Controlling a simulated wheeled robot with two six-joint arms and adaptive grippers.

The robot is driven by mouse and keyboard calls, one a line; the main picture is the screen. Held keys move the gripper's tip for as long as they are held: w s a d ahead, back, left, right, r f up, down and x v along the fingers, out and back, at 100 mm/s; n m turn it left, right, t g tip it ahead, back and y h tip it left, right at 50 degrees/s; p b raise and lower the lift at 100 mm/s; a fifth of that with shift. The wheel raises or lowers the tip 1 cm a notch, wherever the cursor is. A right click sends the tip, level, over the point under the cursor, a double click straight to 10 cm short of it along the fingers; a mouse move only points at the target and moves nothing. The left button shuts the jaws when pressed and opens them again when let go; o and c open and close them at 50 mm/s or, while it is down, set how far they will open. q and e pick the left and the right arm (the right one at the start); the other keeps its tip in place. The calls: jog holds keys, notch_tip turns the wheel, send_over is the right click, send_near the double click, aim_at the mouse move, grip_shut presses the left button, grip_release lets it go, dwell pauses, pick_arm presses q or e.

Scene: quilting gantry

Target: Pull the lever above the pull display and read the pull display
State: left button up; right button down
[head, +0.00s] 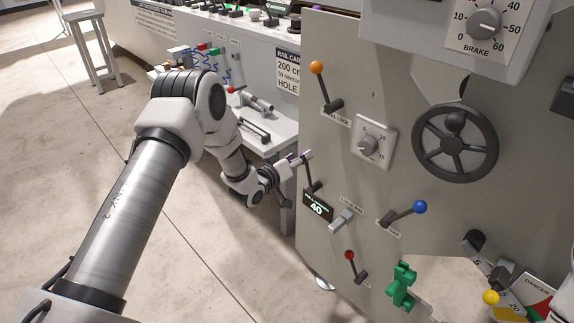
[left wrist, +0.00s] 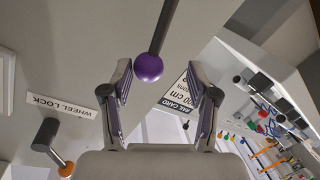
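The pull display (head: 318,206) is a small dark screen on the grey panel, reading 40. Above it is a lever (head: 312,186) with a dark stem, its top partly hidden by my left gripper (head: 296,179). In the left wrist view, the lever's purple ball knob (left wrist: 148,67) sits between the spread fingers of my left gripper (left wrist: 163,85), nearer the left one. The fingers are open, with a visible gap on either side of the knob. My right gripper is not in view.
The panel (head: 390,90) also carries an orange-knobbed lever (head: 317,68), a handwheel (head: 455,142), a dial (head: 368,146), a blue-knobbed lever (head: 419,207), a red-knobbed lever (head: 350,256) and a green handle (head: 401,284). A bench (head: 283,133) stands behind my left arm. Open floor lies at left.

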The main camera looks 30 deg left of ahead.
pick_arm(q)
jog(key=v, duration=0.9)
jog(key=shift+s, duration=0.35)
